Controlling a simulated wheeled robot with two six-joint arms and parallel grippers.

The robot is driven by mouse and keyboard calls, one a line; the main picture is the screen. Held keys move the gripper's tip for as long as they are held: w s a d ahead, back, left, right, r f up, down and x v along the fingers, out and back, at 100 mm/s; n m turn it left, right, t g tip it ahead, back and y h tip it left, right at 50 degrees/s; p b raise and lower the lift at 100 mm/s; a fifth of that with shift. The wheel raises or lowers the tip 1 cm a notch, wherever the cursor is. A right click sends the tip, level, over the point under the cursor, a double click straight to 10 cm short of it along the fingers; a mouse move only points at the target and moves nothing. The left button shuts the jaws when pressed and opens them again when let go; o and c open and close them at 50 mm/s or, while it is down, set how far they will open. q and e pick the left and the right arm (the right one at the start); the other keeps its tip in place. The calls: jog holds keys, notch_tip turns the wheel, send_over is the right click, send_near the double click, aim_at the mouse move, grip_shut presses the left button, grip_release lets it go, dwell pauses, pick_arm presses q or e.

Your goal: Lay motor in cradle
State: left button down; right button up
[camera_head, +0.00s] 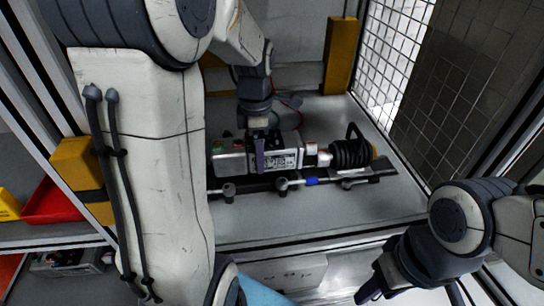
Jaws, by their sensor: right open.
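The motor (285,161) is a silver-grey boxy body with a white label, lying lengthwise left to right on the bench. My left gripper (259,155) reaches down over it from above, with one dark finger against its near side. The far finger is hidden, so its grip cannot be told. A dark rail with knobbed clamps (283,186), possibly the cradle, runs along the motor's near side. Whether the motor rests in it or just above it cannot be told. My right gripper (370,289) is open and low at the right, in front of the bench, apart from the motor.
Yellow posts (341,55) and a mesh wall (395,40) bound the back and right. A red bin (52,204) is at left.

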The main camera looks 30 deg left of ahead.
aim_at(252, 140)
pick_arm(q)
jog(key=shift+w+a+f, duration=0.3)
jog(key=shift+a+f, duration=0.1)
jog(key=shift+a, duration=0.2)
jog(key=shift+w+a+f, duration=0.3)
jog(key=shift+a+f, duration=0.1)
jog(key=shift+a, duration=0.2)
jog(key=shift+f+b, duration=1.05)
jog(key=shift+f, duration=0.85)
jog(key=shift+f, duration=0.1)
grip_release()
jog(key=shift+s+f, duration=0.1)
notch_tip(252, 140, up, 8)
jog(key=p, duration=0.3)
jog(key=shift+f, duration=0.1)
